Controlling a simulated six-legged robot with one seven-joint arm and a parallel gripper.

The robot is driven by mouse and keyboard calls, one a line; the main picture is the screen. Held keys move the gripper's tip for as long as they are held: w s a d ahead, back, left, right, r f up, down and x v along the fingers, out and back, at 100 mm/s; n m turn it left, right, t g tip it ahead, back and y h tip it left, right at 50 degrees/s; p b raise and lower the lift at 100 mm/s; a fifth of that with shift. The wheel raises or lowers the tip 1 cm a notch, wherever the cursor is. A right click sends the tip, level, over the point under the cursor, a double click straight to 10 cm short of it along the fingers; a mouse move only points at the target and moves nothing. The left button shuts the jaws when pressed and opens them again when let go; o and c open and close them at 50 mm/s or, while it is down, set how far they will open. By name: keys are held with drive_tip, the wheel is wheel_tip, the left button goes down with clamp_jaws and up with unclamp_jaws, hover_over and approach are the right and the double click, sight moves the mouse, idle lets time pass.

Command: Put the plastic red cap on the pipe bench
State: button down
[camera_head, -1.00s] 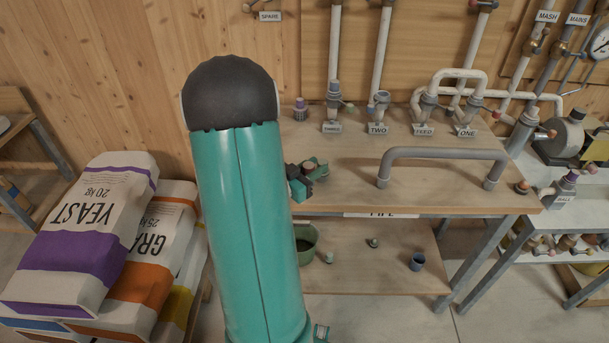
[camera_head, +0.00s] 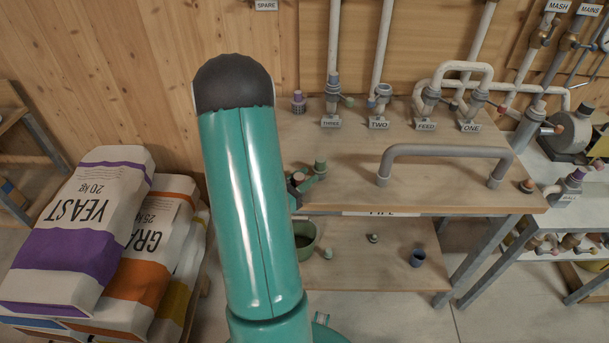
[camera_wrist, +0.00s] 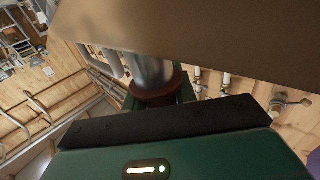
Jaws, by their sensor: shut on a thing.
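My gripper (camera_head: 306,183) is at the front left of the pipe bench (camera_head: 345,195), partly hidden behind my teal arm. A small reddish piece (camera_head: 298,177) shows at its jaws. In the wrist view, my gripper (camera_wrist: 158,98) is shut on a reddish-brown, round-rimmed piece (camera_wrist: 158,88), which looks like the red cap. A shiny grey cylinder (camera_wrist: 152,68) is directly above it in the picture; whether they are joined is unclear. A green cylindrical piece (camera_head: 320,166) shows beside the jaws. Whether the held piece touches the bench is hidden.
Labelled pipe stubs line the back, with a purple fitting (camera_head: 298,102) at left. Sacks (camera_head: 85,220) lie at left.

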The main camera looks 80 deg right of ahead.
drive_tip(key=shift+f, duration=0.2)
drive_tip(key=c, duration=1.1)
unclamp_jaws()
drive_tip(key=shift+r, duration=0.2)
drive_tip(key=v, duration=1.2)
